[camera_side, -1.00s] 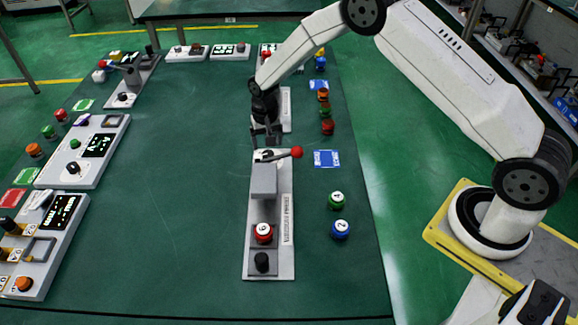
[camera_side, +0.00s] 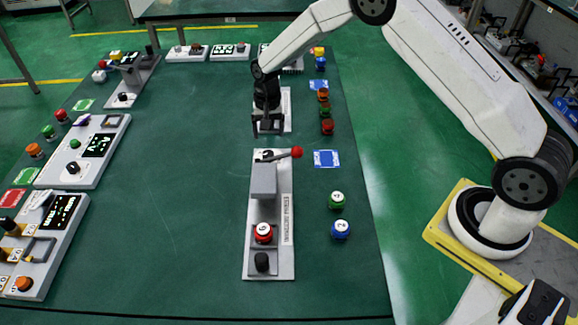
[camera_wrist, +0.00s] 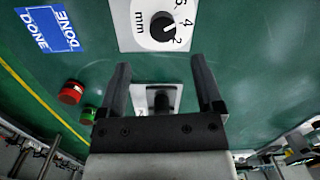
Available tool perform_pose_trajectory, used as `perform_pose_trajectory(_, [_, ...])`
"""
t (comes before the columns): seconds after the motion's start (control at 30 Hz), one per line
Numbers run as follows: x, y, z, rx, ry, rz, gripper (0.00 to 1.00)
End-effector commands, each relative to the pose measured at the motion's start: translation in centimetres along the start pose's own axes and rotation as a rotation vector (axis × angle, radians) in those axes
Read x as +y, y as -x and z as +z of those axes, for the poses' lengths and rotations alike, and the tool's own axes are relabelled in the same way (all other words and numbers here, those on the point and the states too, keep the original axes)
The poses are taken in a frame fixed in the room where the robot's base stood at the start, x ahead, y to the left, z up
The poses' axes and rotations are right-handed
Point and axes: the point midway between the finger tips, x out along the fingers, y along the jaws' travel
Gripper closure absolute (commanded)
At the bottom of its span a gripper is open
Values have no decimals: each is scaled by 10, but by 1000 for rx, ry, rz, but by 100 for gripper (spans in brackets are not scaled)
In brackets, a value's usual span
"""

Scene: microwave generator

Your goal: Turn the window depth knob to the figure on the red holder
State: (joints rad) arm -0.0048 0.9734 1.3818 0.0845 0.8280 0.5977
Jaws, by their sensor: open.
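A black knob (camera_wrist: 162,27) with a white mark sits on a white dial plate marked 2, 4, 6 and mm in the wrist view. Its mark faces the 2 and 4 side; the exact setting is unclear. The dial (camera_side: 266,155) is at the far end of the near grey press panel (camera_side: 286,262), partly hidden by a red-tipped lever. A red holder (camera_side: 263,234) stands on that panel; its white label's figure is too small to read surely. My gripper (camera_side: 268,130) is open and empty beyond the dial; its fingers (camera_wrist: 160,75) are apart from the knob.
A red-ball lever (camera_side: 296,152) rises beside the dial. A blue DONE card (camera_side: 327,158) lies right of it. A green holder (camera_side: 336,200) and a blue holder (camera_side: 340,230) stand nearer. Another panel (camera_side: 286,100) lies under my gripper. The mat's middle is clear.

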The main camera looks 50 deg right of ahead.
Motion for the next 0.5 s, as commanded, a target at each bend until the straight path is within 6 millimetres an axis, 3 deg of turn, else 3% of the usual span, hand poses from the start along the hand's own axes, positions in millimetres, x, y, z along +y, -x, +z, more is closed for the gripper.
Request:
perform_pose_trajectory(0.3, [12,-3,-18,-233,-485,-93,16])
perform_pose_trajectory(0.5, [14,-2,-22,-306,-607,-117,16])
